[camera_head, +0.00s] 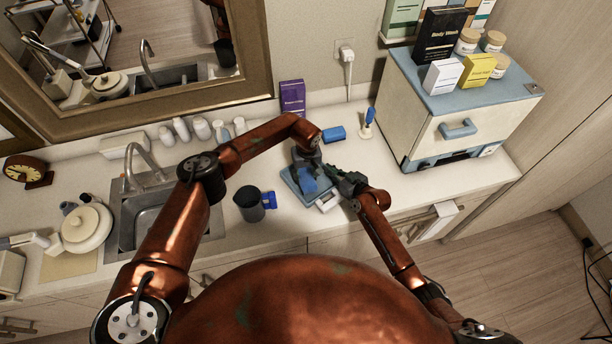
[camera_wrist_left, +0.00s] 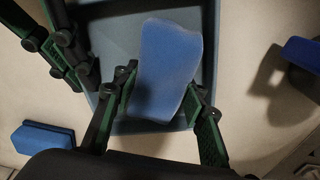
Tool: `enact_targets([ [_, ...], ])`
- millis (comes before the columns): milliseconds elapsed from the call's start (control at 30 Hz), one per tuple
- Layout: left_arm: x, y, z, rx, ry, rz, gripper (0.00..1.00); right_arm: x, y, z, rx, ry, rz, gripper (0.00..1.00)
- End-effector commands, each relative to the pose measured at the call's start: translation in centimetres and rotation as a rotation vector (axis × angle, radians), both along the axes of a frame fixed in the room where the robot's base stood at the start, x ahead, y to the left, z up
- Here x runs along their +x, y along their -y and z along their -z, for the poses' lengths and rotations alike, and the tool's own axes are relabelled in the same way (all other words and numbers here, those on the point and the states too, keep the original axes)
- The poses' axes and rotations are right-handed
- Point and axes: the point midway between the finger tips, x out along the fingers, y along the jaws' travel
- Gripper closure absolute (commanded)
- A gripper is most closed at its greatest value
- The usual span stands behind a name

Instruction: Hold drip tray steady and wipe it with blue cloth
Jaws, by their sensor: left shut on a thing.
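The blue-grey drip tray (camera_head: 290,184) lies on the counter; its rim also shows in the left wrist view (camera_wrist_left: 190,20). The blue cloth (camera_head: 307,184) is over the tray's inside and shows clearly in the left wrist view (camera_wrist_left: 165,70). My left gripper (camera_wrist_left: 158,112) has its fingers on both sides of the cloth, shut on it; in the head view it (camera_head: 306,166) comes down over the tray. My right gripper (camera_head: 338,180) is at the tray's right side; its fingers are by the tray rim in the left wrist view (camera_wrist_left: 75,60). Whether they close on the rim is unclear.
A dark cup (camera_head: 249,204) and a small blue item (camera_head: 269,200) stand left of the tray. A blue block (camera_head: 333,134) and a blue-handled brush (camera_head: 368,120) lie behind. A white cabinet (camera_head: 420,110) stands right, the sink (camera_head: 150,215) left. A white object (camera_head: 328,203) is by my right gripper.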

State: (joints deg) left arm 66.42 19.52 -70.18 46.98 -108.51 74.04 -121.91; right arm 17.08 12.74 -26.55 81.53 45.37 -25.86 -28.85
Motion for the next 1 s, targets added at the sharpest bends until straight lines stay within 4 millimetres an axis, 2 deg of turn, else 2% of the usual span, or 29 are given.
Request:
enact_targets([
  [867, 0.0, 0.0, 1.6, 0.000, 0.000, 0.000, 1.00, 0.0, 0.0, 0.0, 0.000, 0.000, 0.000, 1.00],
  [1000, 0.4, 0.6, 1.5, 0.000, 0.000, 0.000, 1.00, 0.0, 0.0, 0.0, 0.000, 0.000, 0.000, 1.00],
])
